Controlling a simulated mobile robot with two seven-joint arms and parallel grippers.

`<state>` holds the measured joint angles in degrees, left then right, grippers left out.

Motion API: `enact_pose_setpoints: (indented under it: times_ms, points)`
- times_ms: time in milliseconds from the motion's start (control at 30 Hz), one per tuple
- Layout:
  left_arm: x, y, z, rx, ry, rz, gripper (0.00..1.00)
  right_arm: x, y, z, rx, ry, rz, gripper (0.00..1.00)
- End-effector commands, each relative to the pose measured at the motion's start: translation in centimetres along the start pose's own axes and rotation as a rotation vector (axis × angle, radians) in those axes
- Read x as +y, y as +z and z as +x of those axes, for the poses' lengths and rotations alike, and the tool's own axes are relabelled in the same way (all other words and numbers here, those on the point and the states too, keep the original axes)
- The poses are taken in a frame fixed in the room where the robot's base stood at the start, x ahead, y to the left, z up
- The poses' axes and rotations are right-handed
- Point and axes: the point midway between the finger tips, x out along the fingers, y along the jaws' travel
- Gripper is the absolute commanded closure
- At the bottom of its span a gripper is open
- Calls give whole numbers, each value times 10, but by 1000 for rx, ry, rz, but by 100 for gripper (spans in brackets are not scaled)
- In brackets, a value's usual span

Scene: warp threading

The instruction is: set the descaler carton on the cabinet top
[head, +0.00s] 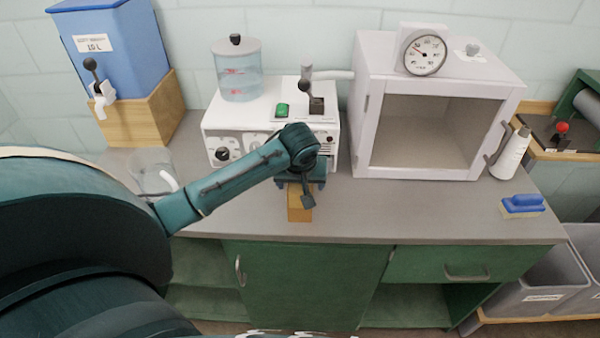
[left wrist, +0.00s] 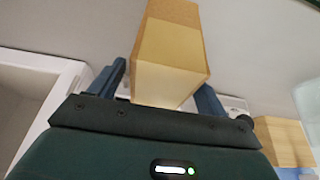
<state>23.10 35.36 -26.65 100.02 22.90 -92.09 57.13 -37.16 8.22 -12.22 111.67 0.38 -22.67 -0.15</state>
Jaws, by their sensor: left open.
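A tan carton (head: 299,207), the only carton-like thing in view, is on the grey counter near its front edge, partly hidden by my left gripper. My left gripper (head: 301,184) is just over and behind it, in front of the white machine. In the left wrist view the carton (left wrist: 172,62) lies between the two fingers of my left gripper (left wrist: 165,90), with gaps visible beside it; the gripper is open. The white cabinet (head: 372,130) stands on the counter to the right, with a round dial gauge (head: 424,53) on its top. My right gripper is not in view.
The white machine (head: 215,117) carries a clear tank (head: 238,78) and a lever. A blue dispenser (head: 125,45) on a wooden stand is at left, near a clear beaker (head: 150,172). A white bottle (head: 511,154) and blue brush (head: 522,203) stand at right. Counter right of the carton is clear.

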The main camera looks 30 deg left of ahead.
Motion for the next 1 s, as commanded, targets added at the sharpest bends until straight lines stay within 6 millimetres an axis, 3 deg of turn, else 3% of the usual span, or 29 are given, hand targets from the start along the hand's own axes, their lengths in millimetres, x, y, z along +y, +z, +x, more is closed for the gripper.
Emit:
enact_pose_setpoints:
  times_ms: [300,500,700,1000]
  points:
    - [0,-1,-68,4,4,-1,24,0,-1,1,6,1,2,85]
    - [0,0,-99,3,3,-1,24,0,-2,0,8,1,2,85]
    - [0,0,-109,1,0,0,24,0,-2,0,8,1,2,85]
    - [0,0,-109,1,0,0,24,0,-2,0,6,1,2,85]
